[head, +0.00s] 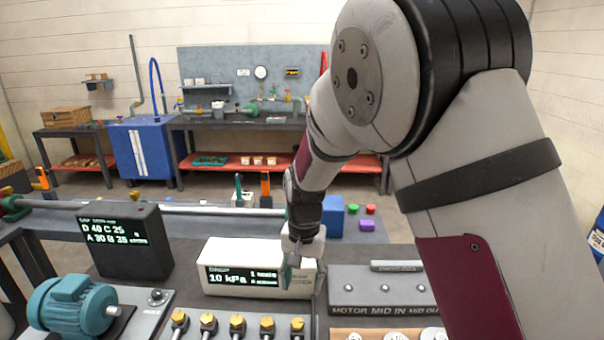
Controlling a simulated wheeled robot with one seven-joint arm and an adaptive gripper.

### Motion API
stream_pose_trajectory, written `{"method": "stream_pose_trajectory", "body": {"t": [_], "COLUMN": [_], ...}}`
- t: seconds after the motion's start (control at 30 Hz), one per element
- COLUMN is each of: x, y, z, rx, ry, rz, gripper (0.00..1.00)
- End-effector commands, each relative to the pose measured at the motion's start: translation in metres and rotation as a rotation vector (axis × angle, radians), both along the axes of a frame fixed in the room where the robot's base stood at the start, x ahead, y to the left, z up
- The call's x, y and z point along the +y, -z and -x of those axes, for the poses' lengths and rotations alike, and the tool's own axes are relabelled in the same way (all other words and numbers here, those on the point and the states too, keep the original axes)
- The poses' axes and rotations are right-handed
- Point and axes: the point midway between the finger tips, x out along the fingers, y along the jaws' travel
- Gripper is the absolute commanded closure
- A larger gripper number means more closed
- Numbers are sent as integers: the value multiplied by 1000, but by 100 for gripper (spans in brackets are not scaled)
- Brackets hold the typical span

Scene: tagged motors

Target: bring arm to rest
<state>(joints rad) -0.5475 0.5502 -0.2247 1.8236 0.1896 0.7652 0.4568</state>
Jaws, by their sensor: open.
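My arm reaches down from the upper right across the head view, bent at a large grey elbow. My gripper (296,268) points downward in front of the white box with a "10 kPa" display (225,278) and covers part of its right side. The gripper is open, and I see nothing between its fingers. Whether the fingers touch the box I cannot tell. A teal motor (70,308) lies on a grey plate at the lower left, clear of the gripper.
A black display box (125,242) stands at the left. Several brass-topped valves (237,324) line the front edge. A grey case labelled "MOTOR MID IN MID OUT" (376,292) lies to the right. A blue block (333,215) stands behind the gripper. A workbench (240,123) stands at the back wall.

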Motion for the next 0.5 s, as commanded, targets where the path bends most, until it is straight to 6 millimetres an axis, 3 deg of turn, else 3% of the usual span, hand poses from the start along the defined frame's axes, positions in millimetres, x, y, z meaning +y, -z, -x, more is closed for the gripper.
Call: {"method": "stream_pose_trajectory", "body": {"t": [0.2,0.5], "x": [-44,-104], "y": [-81,-165], "z": [24,86], "rx": [-75,-198], "ry": [-26,-90], "rz": [-60,-89], "gripper": [52,52]}}
